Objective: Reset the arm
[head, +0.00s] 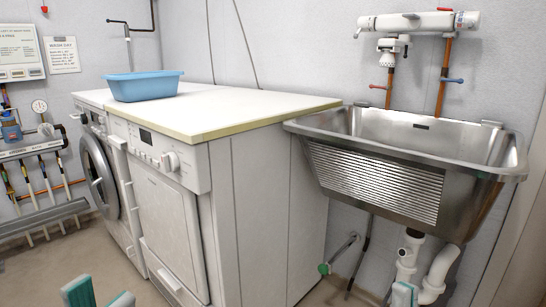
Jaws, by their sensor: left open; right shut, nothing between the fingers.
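My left gripper (100,296) shows at the bottom left edge of the head view, with two teal-and-grey fingertips apart and nothing between them. It is in front of the white machines, over the floor. My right gripper (404,294) shows only as a small teal-and-white tip at the bottom edge, below the washtub basin (340,179). It is shut and empty. The rest of both arms is out of view.
Two white machines (165,205) stand under a white worktop (225,105) with a blue tub (145,87) on it. White drain pipes (408,255) hang under the steel basin. Pipes, a gauge and tools line the left wall. Floor in front of the machines is clear.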

